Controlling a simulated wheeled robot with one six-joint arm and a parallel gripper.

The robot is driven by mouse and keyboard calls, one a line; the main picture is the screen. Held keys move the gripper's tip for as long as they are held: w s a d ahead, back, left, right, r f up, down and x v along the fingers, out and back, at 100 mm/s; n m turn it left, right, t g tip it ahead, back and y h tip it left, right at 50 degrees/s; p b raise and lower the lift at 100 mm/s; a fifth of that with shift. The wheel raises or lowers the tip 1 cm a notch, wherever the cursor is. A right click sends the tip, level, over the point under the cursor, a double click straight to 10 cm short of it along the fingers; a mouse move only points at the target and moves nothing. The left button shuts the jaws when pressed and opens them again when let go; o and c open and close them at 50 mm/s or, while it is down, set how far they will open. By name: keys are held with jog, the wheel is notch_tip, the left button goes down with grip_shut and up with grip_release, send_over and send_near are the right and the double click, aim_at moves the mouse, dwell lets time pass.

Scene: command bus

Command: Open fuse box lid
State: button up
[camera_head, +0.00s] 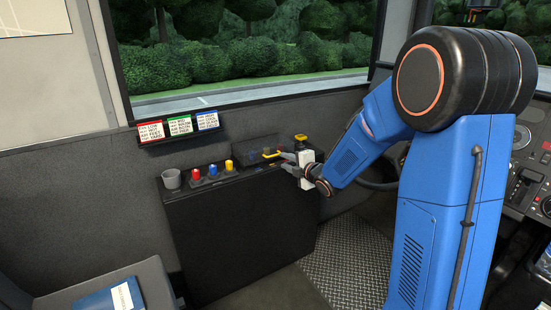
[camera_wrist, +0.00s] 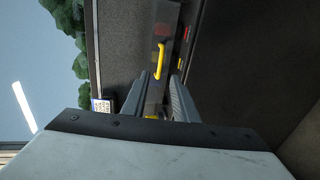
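The fuse box (camera_head: 252,150) sits on top of the black console and has a dark see-through lid that looks closed. Its yellow handle (camera_head: 272,154) is on the side toward my gripper. In the wrist view the yellow handle (camera_wrist: 160,60) stands beyond the fingertips, roughly in line with the gap between them. My gripper (camera_head: 284,161) is just right of the handle, with its fingers apart. In the wrist view my gripper (camera_wrist: 158,85) shows an empty gap, and the handle is not between the fingers. Whether a fingertip touches anything is hard to tell.
The black console (camera_head: 235,225) also carries a grey cup (camera_head: 171,178), red, blue and yellow knobs (camera_head: 212,171) left of the box, and a yellow-topped part (camera_head: 300,137) behind my gripper. Coloured label cards (camera_head: 180,126) hang on the wall. A steering wheel (camera_head: 385,175) is at right.

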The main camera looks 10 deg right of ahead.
aim_at(266, 150)
jog(key=x, duration=0.8)
jog(key=shift+w, duration=0.25)
jog(key=shift+a, duration=0.1)
grip_shut()
jog(key=shift+f, duration=0.1)
dwell(0.9)
